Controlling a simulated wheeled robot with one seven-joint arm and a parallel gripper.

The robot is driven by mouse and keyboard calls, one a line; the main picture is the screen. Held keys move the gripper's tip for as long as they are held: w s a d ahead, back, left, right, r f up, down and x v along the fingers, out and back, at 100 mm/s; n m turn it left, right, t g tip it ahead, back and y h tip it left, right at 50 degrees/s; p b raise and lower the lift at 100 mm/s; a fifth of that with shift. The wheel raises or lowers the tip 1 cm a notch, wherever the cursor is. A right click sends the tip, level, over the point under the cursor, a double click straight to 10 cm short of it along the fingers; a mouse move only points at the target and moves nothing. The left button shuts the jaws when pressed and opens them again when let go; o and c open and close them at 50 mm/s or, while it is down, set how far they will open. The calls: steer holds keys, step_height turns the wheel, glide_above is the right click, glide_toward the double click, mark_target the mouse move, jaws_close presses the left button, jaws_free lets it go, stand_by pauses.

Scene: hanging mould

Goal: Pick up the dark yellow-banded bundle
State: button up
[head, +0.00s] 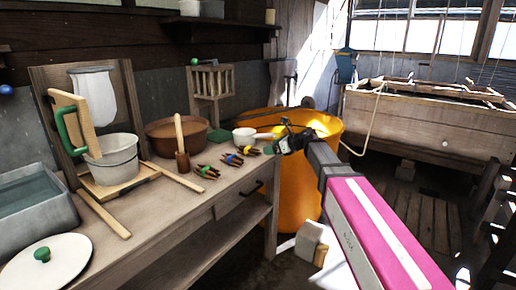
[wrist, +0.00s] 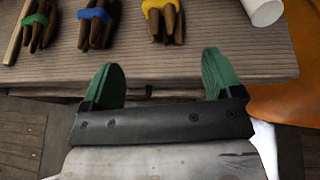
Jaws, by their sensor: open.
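The dark yellow-banded bundle (head: 248,151) lies on the wooden workbench near its right end, at the right end of a row of bundles. It also shows in the wrist view (wrist: 162,20) at the top centre, with its far end cut off by the frame. My gripper (head: 276,147) is just right of it in the head view. In the wrist view my gripper (wrist: 163,78) shows two green fingertips spread wide with nothing between them. The fingertips are over the bench's front edge, apart from the bundle and lined up with it.
A blue-banded bundle (wrist: 97,22) and a green-banded bundle (wrist: 37,28) lie left of it. A large orange barrel (head: 297,195) stands off the bench's right end. The bench's front edge (wrist: 200,80) is near my fingers.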

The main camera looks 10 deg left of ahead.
mark_target(259, 149)
steer(key=x, duration=1.1)
steer(key=shift+d, duration=0.1)
steer(key=c, duration=1.1)
